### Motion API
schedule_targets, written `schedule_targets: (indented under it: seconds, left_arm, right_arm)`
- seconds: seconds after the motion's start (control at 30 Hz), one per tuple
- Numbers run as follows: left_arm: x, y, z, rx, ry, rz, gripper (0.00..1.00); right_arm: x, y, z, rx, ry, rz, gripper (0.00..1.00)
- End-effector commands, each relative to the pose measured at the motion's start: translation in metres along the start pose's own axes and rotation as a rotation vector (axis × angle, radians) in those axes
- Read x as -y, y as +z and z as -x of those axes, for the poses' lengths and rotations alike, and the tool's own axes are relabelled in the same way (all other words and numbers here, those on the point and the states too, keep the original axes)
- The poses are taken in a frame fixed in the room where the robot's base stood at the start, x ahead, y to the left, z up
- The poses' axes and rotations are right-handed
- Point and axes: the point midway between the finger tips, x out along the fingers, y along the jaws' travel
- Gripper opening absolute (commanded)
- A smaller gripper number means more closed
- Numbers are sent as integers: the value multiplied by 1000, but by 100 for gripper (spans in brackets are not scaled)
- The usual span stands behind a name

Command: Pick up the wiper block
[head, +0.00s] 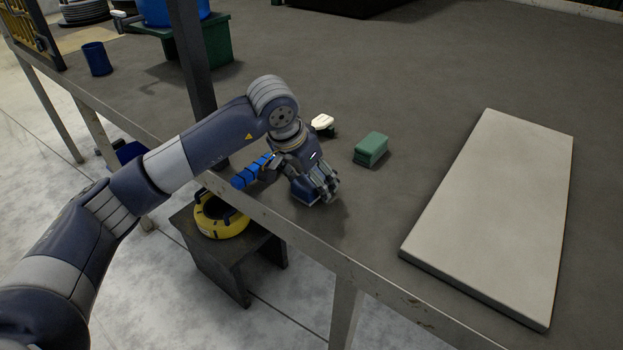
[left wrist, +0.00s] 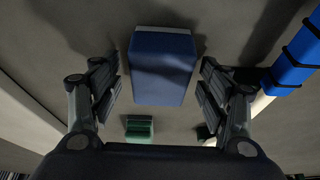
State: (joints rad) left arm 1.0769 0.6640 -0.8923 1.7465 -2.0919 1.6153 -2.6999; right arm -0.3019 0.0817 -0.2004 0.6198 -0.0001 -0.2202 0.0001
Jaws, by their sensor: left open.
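A blue block (left wrist: 163,68) with a pale edge lies on the dark table, and I take it for the wiper block. In the left wrist view it sits between the two fingers of my open left gripper (left wrist: 160,84), with a gap on both sides. In the head view my left gripper (head: 318,190) is low over the table near its front edge. It hides most of the block, and only a blue part (head: 303,195) shows below the fingers. My right gripper is not in view.
A green block (head: 371,148) and a small white-topped item (head: 322,123) lie behind the gripper. A blue banded object (head: 252,171) lies left of it. A large pale slab (head: 500,210) lies right. A yellow coil (head: 220,218) rests on a low stand. A dark post (head: 192,60) rises left.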

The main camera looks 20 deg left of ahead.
Motion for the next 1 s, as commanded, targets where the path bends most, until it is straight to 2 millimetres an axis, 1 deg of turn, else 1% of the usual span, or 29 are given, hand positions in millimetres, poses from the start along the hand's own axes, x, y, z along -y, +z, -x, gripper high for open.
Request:
schedule_targets:
  seconds: [0.1, 0.27, 0.37, 0.4, 0.5, 0.83, 1.0]
  left_arm:
    - [0, 0, -5, -2, 0, 0, 70]
    - [0, 0, -5, -2, -1, 0, 70]
    - [0, 0, -5, -2, 0, 0, 50]
    - [0, 0, -5, -2, 0, 0, 40]
    - [0, 0, -5, -2, 0, 0, 20]
    - [0, -1, -4, -3, -1, 0, 20]
    - [0, -3, 1, -4, -1, 0, 20]
  right_arm:
    - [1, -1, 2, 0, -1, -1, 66]
    - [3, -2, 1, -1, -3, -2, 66]
    - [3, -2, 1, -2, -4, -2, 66]
    - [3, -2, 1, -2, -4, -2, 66]
    - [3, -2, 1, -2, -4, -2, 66]
    - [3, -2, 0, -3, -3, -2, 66]
    - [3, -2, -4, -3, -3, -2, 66]
